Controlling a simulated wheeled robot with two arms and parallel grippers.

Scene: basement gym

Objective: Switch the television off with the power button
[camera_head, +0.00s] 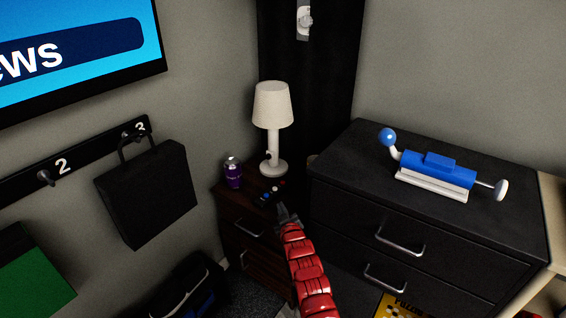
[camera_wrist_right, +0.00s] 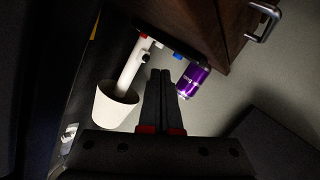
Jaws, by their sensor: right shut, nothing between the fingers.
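The television (camera_head: 75,50) hangs on the wall at the upper left of the head view. Its screen is lit blue with "ews" text, and much of it is cut off. Small red and blue parts (camera_head: 268,194) show on top of the brown drawer unit (camera_head: 229,194); I cannot tell whether they are buttons of one device. A blue part (camera_wrist_right: 178,57) also shows in the right wrist view. My right gripper (camera_head: 284,212) is shut and empty, just in front of these parts; contact cannot be made out. My left gripper is not in view.
A white lamp (camera_head: 272,107) and purple can (camera_head: 233,172) stand on the brown unit. A black dresser (camera_head: 350,150) with a blue-and-white device (camera_head: 437,172) is at right. A black bag (camera_head: 147,195) hangs on the wall at left.

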